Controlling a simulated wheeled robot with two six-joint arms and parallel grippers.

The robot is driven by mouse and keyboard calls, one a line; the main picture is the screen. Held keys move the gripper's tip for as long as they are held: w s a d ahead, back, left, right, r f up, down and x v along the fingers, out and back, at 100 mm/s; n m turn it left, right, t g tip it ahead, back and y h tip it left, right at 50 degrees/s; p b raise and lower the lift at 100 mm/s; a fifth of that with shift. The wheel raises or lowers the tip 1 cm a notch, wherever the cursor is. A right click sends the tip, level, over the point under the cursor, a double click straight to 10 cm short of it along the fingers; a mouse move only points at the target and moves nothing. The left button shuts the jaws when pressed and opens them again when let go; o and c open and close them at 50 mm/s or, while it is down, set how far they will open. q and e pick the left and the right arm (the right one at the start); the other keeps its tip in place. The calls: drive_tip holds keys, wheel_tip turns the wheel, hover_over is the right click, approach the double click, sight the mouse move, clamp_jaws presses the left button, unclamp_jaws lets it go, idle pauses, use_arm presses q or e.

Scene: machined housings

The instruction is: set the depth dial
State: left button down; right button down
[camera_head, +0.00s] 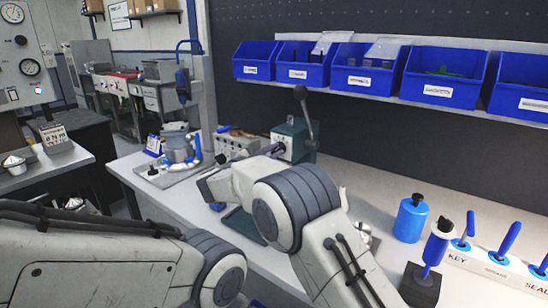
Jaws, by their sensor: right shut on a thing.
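A grey-green machine (291,140) with a raised black-knobbed lever (303,103) stands at the back of the bench. My right arm reaches across the middle of the view, and its gripper (243,154) is at the left side of this machine. The gripper is shut on a small dark part there, which looks like the depth dial; my wrist and fingers hide most of it. No dial marks can be read. My left arm comes in at the lower left, and its gripper is out of view.
Blue bins (367,69) line a shelf above the bench. A metal housing (179,142) sits on a plate to the left. At the right are a blue bottle (411,219), a blue-handled tool on a dark block (420,286) and a white rack (488,262) with blue-handled tools.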

use_arm(q)
drive_tip(key=shift+f, duration=0.25)
use_arm(e)
drive_tip(key=shift+s+a+f, duration=0.1)
drive_tip(key=shift+a+f, duration=0.05)
drive_tip(key=shift+f, duration=0.05)
drive_tip(key=c, duration=0.9)
unclamp_jaws()
drive_tip(key=shift+o, duration=0.2)
drive_tip(key=shift+r, duration=0.1)
